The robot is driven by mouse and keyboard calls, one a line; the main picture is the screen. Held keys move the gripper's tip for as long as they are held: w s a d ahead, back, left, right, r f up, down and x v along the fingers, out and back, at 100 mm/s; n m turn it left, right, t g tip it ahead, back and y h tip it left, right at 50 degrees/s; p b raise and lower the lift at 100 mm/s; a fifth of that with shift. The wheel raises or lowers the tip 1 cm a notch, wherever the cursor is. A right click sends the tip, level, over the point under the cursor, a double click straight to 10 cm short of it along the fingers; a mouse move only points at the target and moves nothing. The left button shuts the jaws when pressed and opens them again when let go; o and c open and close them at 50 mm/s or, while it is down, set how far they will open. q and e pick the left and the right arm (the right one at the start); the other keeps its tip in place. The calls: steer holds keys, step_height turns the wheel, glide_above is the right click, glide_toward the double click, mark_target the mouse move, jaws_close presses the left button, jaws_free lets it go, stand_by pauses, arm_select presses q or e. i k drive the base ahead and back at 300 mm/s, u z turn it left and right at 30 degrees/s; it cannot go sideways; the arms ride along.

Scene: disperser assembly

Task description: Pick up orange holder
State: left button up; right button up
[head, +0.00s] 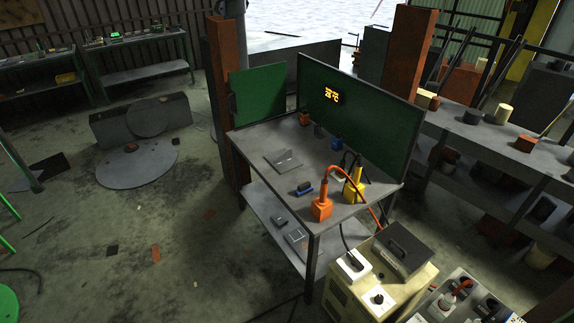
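An orange holder (321,209) stands upright near the front corner of the grey workbench (255,137). An orange-handled tool sits in its top, and an orange cable arcs from it to the right and down over the bench edge. A similar yellow holder (354,193) with a yellow tool stands to its right. Neither of my grippers is in view, so nothing is seen near or touching the holder.
A small blue item (303,190) and a flat metal plate (284,161) lie left of the holder. A green panel (350,117) closes the bench's back. A beige machine (383,273) stands in front right. The floor left of the bench is largely open.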

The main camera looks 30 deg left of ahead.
mark_target(322, 200)
steer(key=u, duration=1.4)
steer(key=i, duration=1.95)
steer(key=z, duration=2.9)
